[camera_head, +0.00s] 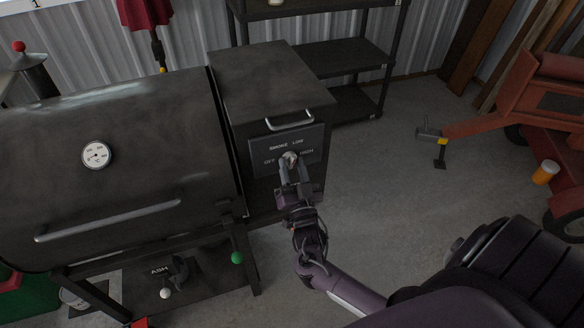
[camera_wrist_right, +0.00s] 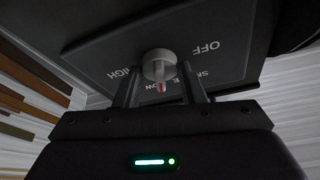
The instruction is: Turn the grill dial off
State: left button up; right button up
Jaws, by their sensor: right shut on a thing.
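The grill dial is a light grey round knob (camera_wrist_right: 158,63) on the dark control panel (camera_wrist_right: 205,38), seen upside down in the right wrist view. A red mark on the knob points down in that view, between the SMOKE and LOW labels and away from OFF. The knob also shows in the head view (camera_head: 289,158), on the front of the box beside the grill (camera_head: 130,170). My right gripper (camera_head: 291,166) is shut on the knob, with a finger on each side of it in the wrist view (camera_wrist_right: 160,84). My left gripper is not in view.
A metal handle (camera_head: 289,120) sits just above the panel. A dark shelf (camera_head: 345,60) stands behind the grill box. A red trailer-like object (camera_head: 545,110) and an orange bottle (camera_head: 545,172) are at the right. Open concrete floor lies between.

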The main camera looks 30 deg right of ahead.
jog(key=n+y+p, duration=0.1)
jog(key=n+y, duration=0.1)
jog(key=n, duration=0.3)
jog(key=n+y+p, duration=0.1)
jog(key=n+y, duration=0.2)
jog(key=n, duration=0.2)
jog(key=n+y+p, duration=0.1)
jog(key=n+y, duration=0.2)
jog(key=n, duration=0.3)
jog(key=shift+s+d+r+p, duration=0.1)
jog(key=shift+d+r+p, duration=0.1)
jog(key=shift+d+p, duration=0.2)
jog(key=shift+d+r+n+g+y+p, duration=0.1)
jog(key=shift+n+g+y+p, duration=0.4)
jog(key=shift+n+p, duration=1)
jog(key=shift+a+n+g+y+p, duration=0.1)
jog(key=shift+n+g+y+p, duration=0.35)
jog(key=shift+n, duration=1.85)
jog(key=shift+d+r+n+g+y+p, duration=0.1)
jog(key=shift+n+g+y+p, duration=0.15)
jog(key=shift+n+g+p, duration=0.9)
jog(key=shift+f+n+t, duration=0.1)
jog(key=shift+n+t, duration=0.4)
jog(key=shift+n, duration=0.45)
jog(key=o, duration=1)
